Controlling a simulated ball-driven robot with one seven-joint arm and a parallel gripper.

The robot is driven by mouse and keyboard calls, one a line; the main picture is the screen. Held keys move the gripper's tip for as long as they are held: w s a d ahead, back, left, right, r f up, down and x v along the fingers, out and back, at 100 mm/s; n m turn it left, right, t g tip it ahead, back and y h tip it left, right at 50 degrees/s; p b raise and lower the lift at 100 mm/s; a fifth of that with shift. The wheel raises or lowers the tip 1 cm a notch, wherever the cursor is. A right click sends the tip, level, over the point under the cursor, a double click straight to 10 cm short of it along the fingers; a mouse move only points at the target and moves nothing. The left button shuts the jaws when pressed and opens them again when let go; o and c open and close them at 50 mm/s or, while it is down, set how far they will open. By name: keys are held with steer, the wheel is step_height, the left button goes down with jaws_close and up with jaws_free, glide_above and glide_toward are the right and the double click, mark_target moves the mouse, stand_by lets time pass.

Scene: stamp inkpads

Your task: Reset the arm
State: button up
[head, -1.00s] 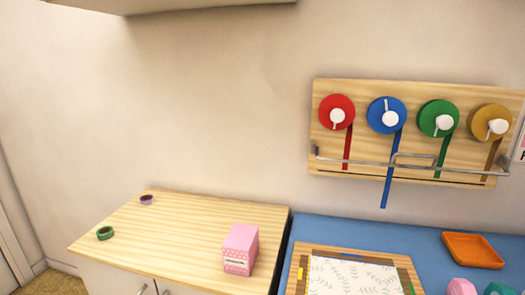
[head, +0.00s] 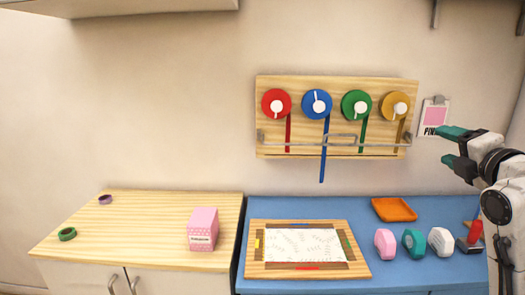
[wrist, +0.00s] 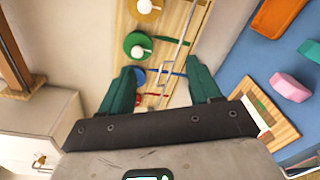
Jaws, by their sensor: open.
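My gripper (head: 450,145) is at the right of the head view, raised in front of the wall above the blue counter. Its green fingers are apart with nothing between them. It also shows in the wrist view (wrist: 160,92), where the fingers are spread and the ribbon rack lies beyond them. My arm comes in from the right edge of the head view.
A wooden ribbon rack (head: 335,149) hangs on the wall. The blue counter (head: 385,274) bears a wooden board (head: 258,262), an orange tray (head: 394,209) and several stamps. A pink box (head: 202,229) and two tape rolls stand on the wooden cabinet (head: 140,225).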

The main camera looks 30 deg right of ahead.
steer(key=w+a+f+m+g+y+p, duration=0.25)
steer(key=a+f+m, duration=0.25)
steer(key=a+f, duration=0.65)
steer(key=w+a+f+m+g+y+p, duration=0.25)
steer(key=a+f+m+y, duration=0.2)
steer(key=a+f, duration=0.65)
steer(key=s+a+f+m+g+y+p, duration=0.2)
steer(key=s+a+f+m+g, duration=0.4)
steer(key=s+f, duration=0.55)
steer(key=s+a+f+m+g+p, duration=0.1)
steer(key=s+a+f+m+g, duration=0.1)
steer(key=s+f, duration=0.5)
steer(key=s+a+g, duration=0.1)
steer(key=s+a, duration=0.1)
steer(key=s, duration=0.2)
steer(key=shift+h, duration=0.3)
steer(key=shift+w+a, duration=0.1)
